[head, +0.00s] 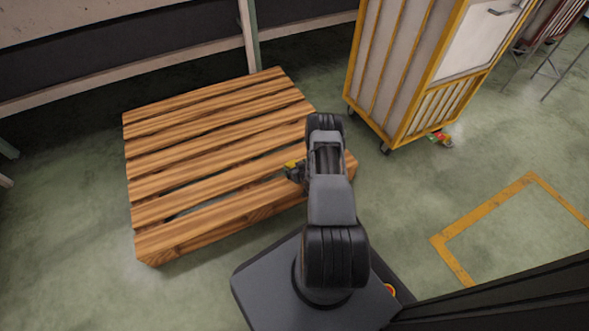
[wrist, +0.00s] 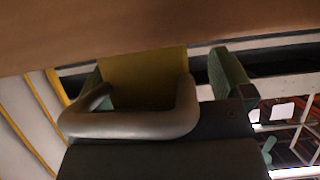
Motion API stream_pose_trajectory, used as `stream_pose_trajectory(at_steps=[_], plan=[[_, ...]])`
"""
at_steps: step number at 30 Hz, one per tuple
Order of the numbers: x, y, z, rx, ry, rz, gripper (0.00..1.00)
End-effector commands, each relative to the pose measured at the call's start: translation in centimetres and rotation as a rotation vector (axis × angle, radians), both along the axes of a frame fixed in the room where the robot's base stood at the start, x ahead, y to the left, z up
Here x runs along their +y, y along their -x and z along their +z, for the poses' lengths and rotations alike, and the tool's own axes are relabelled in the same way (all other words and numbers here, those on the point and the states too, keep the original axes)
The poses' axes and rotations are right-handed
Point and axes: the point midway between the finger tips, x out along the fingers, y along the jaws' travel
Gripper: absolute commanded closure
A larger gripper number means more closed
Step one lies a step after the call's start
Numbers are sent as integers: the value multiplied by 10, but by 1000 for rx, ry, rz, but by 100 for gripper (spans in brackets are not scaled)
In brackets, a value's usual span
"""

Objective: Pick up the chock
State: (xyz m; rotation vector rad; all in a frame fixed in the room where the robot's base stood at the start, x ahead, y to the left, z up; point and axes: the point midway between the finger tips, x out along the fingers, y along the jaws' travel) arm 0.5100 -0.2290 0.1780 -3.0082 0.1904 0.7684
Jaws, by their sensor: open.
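A yellow block with a thick grey looped handle, which looks like the chock (wrist: 145,72), fills the middle of the wrist view. In the head view a small yellow patch of it (head: 291,165) shows over the pallet (head: 215,150), beside my gripper (head: 297,173). My gripper is open, with one greenish finger (wrist: 232,75) to the right of the block and part of the other at its left. The block stands between the fingers; I cannot tell whether they touch it. My arm hides part of the pallet's right side.
A tall yellow-framed cart (head: 405,75) on casters stands behind and right of the pallet. A small red, green and yellow item (head: 440,138) lies by its base. A conveyor frame (head: 150,55) runs along the back. Green floor with yellow markings (head: 480,215) is clear at right.

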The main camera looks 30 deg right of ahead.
Motion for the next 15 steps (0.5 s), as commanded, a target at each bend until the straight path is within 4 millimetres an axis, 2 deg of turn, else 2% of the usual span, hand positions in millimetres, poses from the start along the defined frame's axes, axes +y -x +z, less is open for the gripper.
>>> stream_pose_trajectory(at_steps=[5, 15], plan=[[-6, 3, 1, 1, 0, -13, 4], [-6, 3, 1, 0, 0, -13, 36]])
